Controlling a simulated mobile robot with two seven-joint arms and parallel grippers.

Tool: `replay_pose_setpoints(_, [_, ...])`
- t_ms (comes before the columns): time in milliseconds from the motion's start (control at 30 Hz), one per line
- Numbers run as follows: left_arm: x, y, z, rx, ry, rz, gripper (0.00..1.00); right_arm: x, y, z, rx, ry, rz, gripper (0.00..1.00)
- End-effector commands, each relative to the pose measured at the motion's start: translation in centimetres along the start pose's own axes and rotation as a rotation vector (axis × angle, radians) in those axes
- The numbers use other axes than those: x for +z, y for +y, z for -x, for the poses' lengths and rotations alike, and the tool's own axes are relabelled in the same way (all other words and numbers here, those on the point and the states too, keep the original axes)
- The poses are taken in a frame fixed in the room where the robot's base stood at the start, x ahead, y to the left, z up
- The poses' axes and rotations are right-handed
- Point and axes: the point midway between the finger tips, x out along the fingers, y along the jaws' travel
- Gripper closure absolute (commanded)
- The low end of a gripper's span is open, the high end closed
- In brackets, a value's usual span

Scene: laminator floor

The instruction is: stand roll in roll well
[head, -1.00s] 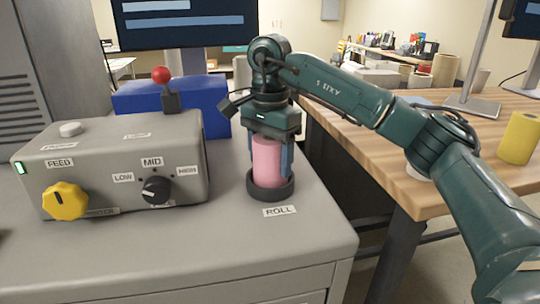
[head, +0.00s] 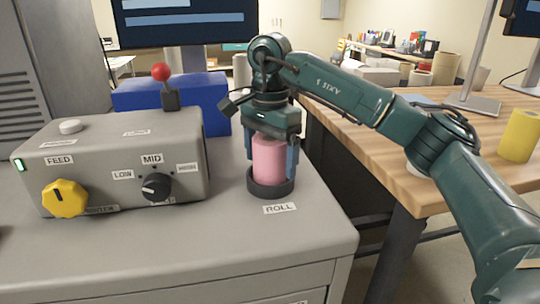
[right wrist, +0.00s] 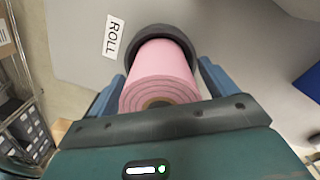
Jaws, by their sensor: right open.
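The pink roll (head: 269,163) stands upright in the dark round roll well (head: 271,190) on the grey cabinet top, behind the ROLL label. In the right wrist view the roll (right wrist: 162,75) shows its coiled end towards the camera, and the dark rim of the well (right wrist: 160,32) surrounds its far end. My right gripper (head: 271,160) is open, pointing down over the roll. Its blue fingers stand on either side of the roll, with a gap visible in the right wrist view (right wrist: 163,85). My left gripper is not in view.
A grey control box (head: 115,165) with a yellow knob stands left of the well. A blue box (head: 175,98) with a red-ball lever (head: 161,73) stands behind. A yellow roll (head: 520,136) stands on the wooden table (head: 400,145) at right. The cabinet top before the well is clear.

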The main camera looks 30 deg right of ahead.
Motion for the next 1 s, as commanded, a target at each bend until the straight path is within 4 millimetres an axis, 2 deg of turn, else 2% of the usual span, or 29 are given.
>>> replay_pose_setpoints(33, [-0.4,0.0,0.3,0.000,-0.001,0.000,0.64,0.0,0.0,0.9,-0.002,0.001,0.000,0.16])
replay_pose_setpoints(167, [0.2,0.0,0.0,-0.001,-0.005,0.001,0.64,0.0,-0.1,2.9,-0.006,0.001,0.001,0.16])
replay_pose_setpoints(400, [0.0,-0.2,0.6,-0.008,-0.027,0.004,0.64,0.0,-0.1,8.7,-0.005,0.003,-0.001,0.16])
replay_pose_setpoints(533, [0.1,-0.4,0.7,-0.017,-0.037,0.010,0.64,0.0,-0.1,10.8,-0.003,0.002,0.001,0.16])
replay_pose_setpoints(733, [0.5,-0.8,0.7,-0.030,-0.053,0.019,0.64,0.0,0.0,12.4,-0.001,0.001,-0.001,0.16])
replay_pose_setpoints(1000, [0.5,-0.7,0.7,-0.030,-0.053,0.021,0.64,0.0,0.0,12.5,0.000,0.000,0.000,0.16])
